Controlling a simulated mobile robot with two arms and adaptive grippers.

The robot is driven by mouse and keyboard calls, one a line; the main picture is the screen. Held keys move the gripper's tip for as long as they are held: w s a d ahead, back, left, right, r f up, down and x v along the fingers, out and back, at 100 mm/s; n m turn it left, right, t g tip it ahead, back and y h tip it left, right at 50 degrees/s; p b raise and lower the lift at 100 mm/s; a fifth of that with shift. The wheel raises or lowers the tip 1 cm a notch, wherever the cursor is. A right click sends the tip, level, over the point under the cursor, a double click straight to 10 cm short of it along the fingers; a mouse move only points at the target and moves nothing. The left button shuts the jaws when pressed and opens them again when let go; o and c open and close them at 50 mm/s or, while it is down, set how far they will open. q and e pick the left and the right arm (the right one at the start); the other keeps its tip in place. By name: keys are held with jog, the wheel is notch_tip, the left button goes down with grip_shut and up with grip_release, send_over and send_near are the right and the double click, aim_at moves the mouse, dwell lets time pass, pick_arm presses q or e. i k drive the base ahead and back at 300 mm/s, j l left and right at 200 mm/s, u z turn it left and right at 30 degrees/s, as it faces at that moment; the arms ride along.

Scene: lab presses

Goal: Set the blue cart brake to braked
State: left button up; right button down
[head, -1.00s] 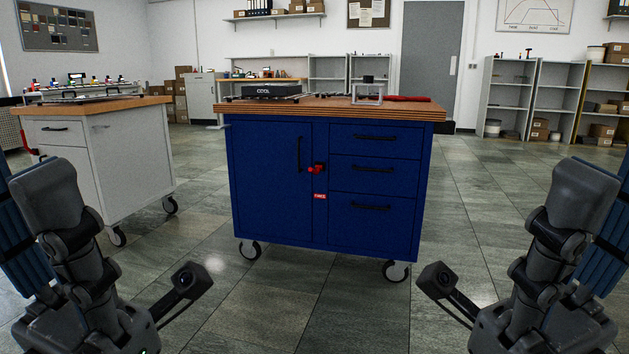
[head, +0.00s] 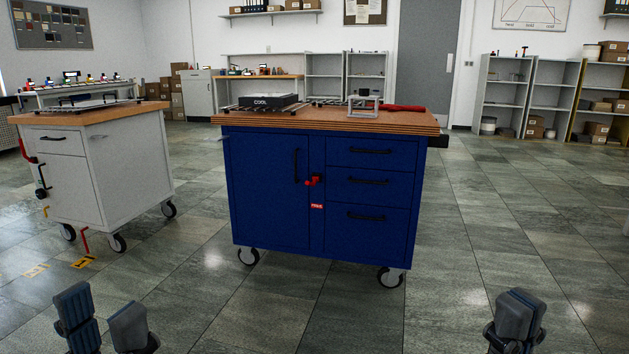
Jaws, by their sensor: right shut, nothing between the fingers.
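The blue cart (head: 270,190) stands ahead on caster wheels, with a wooden top. A small red handle on a dark mount (head: 314,180) sits on its front, between the door and the drawers. A small red label (head: 317,206) is below it, its text too small to read. I cannot tell the brake's state. My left gripper (head: 103,320) is at the bottom left, its two fingers apart, with nothing between them. My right gripper (head: 516,318) is at the bottom right, shut and empty. Both are in front of the cart and apart from it.
A white cart (head: 130,165) stands to the left, with red and yellow levers near its lower side and yellow floor markings (head: 83,263). A black box (head: 262,101) and a grey frame (head: 364,105) are on the blue cart's top. The floor between is clear.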

aim_at(314, 179)
jog(key=i+j, duration=0.2)
jog(key=i, duration=0.35)
jog(key=i+j, duration=0.25)
jog(key=i, duration=0.3)
jog(key=i+j, duration=0.2)
jog(key=i, duration=0.35)
jog(key=i+j, duration=0.2)
jog(key=i, duration=0.3)
